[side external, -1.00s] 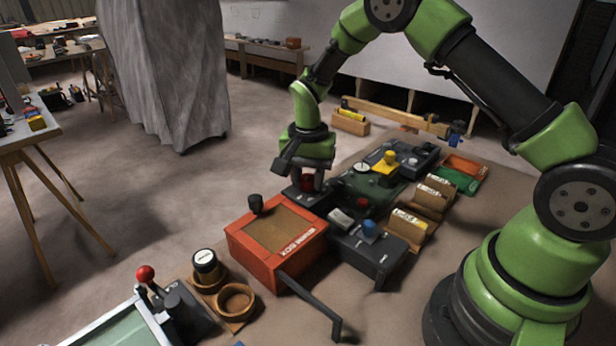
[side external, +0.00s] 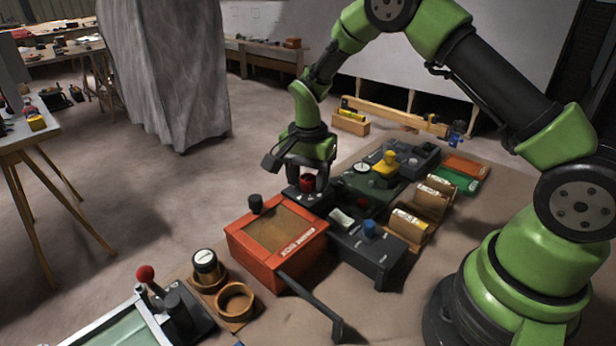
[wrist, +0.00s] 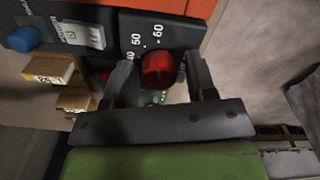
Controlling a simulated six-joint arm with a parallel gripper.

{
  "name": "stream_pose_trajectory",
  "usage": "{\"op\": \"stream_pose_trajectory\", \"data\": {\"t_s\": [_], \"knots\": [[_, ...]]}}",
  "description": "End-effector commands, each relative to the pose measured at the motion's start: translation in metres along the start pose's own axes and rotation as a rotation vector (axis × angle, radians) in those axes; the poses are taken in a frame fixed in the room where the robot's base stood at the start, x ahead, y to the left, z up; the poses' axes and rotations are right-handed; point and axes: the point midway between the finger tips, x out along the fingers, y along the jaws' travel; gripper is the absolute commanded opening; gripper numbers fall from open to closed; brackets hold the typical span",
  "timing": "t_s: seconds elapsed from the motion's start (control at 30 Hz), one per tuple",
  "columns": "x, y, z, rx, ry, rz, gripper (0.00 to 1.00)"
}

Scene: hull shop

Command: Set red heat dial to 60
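The red heat dial (side external: 307,182) sits on a small dark box (side external: 303,197) behind the orange warming box. In the wrist view the red dial (wrist: 158,70) lies between the two fingers of my gripper (wrist: 160,85). White marks 50 and 60 show on the dark panel (wrist: 150,30) beside it, and another number is partly hidden by a finger. In the side view my gripper (side external: 307,180) is down around the dial, one finger on each side. The fingers look apart from the dial, with small gaps. The dial's pointer cannot be made out.
The orange warming box (side external: 277,240) stands in front, with a black knob on its lid. A dark box with a blue knob (side external: 369,228) and a white switch stands right of it. A green unit (side external: 372,190) with a yellow knob (side external: 388,165) stands close behind.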

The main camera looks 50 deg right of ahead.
Motion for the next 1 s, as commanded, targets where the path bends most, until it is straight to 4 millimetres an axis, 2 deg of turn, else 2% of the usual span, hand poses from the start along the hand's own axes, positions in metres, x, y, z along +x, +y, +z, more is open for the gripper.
{"op": "stream_pose_trajectory", "data": {"t_s": [0.37,0.47,0.8,1.0], "knots": [[-0.005,0.0,0.0,-0.001,0.0,0.0,0.59],[-0.018,-0.001,0.0,-0.001,0.002,-0.003,0.59],[-0.082,0.0,0.0,0.0,0.001,-0.003,0.59],[-0.098,0.0,0.0,0.0,0.0,0.0,0.59]]}}
